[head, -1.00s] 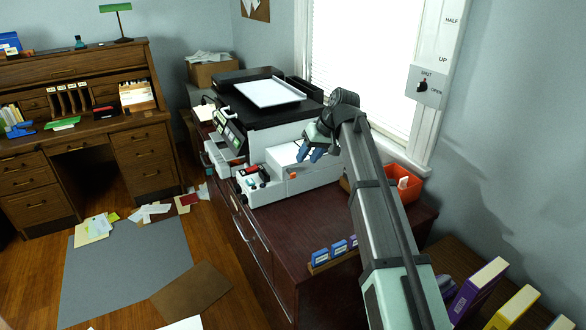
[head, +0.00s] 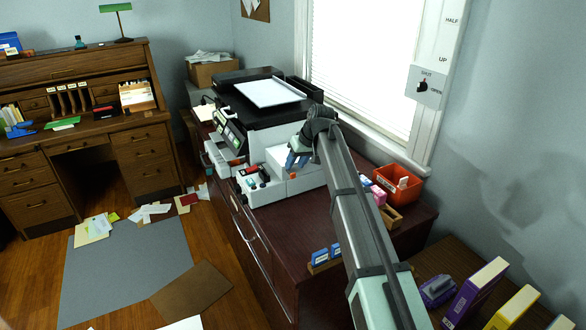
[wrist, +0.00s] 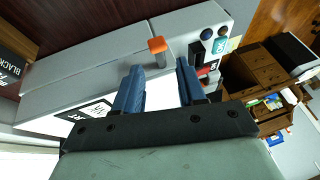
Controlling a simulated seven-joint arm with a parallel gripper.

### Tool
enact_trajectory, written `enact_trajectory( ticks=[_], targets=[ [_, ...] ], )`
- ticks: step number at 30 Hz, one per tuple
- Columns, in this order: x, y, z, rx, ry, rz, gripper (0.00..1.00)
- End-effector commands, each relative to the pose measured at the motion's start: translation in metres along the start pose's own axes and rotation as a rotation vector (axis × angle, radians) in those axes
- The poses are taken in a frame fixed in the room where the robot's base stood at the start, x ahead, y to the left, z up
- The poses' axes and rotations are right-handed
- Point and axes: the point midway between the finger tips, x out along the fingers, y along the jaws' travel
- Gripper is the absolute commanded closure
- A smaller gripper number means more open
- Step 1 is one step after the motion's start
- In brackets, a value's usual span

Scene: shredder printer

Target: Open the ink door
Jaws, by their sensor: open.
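The printer (head: 275,139) stands on the dark red cabinet, with a white lower section (head: 310,181) at its near end. A small orange-tipped tab (head: 292,176) sits on this section; it also shows in the wrist view (wrist: 157,45), on a short grey stem. Which panel is the ink door I cannot tell for certain; the pale panels around the tab look closed. My gripper (head: 295,160) is over the tab, its blue fingers apart. In the wrist view my gripper (wrist: 160,70) has the stem in line with its gap; contact is not clear.
Buttons and knobs (wrist: 212,40) lie beside the tab. An orange bin (head: 398,184) and small ink boxes (head: 321,256) stand on the cabinet (head: 290,225). The window (head: 360,65) is close behind my arm. The cabinet's near left top is clear.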

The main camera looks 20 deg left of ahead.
Motion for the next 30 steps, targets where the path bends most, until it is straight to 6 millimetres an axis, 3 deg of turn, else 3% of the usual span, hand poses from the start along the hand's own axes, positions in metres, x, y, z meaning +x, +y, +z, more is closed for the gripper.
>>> enact_trajectory(
  ticks=[9, 20, 30],
  targets=[
    [0.03, 0.0, 0.0, 0.0, -0.001, 0.0, 0.6],
    [0.032, 0.0, 0.0, 0.0, 0.0, 0.0, 0.6],
    [0.032, 0.0, 0.0, 0.0, 0.0, 0.001, 0.92]
  ],
)
